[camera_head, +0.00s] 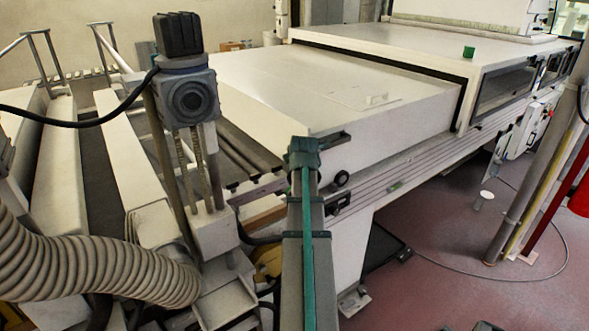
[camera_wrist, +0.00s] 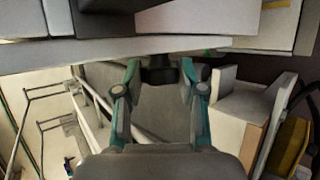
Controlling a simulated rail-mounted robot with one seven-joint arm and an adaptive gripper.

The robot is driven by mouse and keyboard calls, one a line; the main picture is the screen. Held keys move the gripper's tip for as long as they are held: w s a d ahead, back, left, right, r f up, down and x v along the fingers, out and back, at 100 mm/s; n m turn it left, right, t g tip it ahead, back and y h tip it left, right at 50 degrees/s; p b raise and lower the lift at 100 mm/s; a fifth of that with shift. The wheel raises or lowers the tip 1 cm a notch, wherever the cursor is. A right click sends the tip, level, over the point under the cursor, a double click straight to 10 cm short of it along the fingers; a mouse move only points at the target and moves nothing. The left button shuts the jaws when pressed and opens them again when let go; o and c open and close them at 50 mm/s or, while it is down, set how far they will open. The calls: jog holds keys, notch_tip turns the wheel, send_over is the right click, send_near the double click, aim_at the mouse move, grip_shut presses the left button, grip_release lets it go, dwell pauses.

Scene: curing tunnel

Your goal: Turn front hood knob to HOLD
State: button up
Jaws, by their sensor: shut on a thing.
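In the wrist view, my gripper (camera_wrist: 159,70) has its two teal-and-grey fingers on either side of a dark knob (camera_wrist: 160,74), shut on it. The knob sits at the lower edge of a pale housing (camera_wrist: 100,49). Its marking and HOLD position cannot be read. In the head view, the white hood (camera_head: 340,90) spans the middle. A round black knob (camera_head: 342,179) shows on its side, close to the right of my arm. I cannot tell whether it is the one held. The fingertips are not distinguishable in the head view.
A grey ribbed hose (camera_head: 90,268) and a motor unit on a post (camera_head: 188,100) stand left of my arm. A side rail (camera_head: 430,165) runs along the machine. The red floor (camera_head: 440,270) at right is mostly clear, with a cable and a metal post (camera_head: 540,170).

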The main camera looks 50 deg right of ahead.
jog(key=shift+s+f+m+t+h+b, duration=0.25)
jog(key=shift+t+b, duration=0.65)
jog(key=shift+b, duration=1.2)
jog(key=shift+w+f+h+b, duration=0.1)
jog(key=shift+w+h+b, duration=0.05)
jog(key=shift+h+b, duration=0.15)
jog(key=shift+r+t+b, duration=0.2)
jog(key=shift+t+b, duration=0.1)
jog(key=shift+b, duration=0.05)
jog(key=o, duration=1.1)
jog(key=shift+o, duration=0.2)
jog(key=v, duration=1.2)
jog(key=shift+f, duration=0.15)
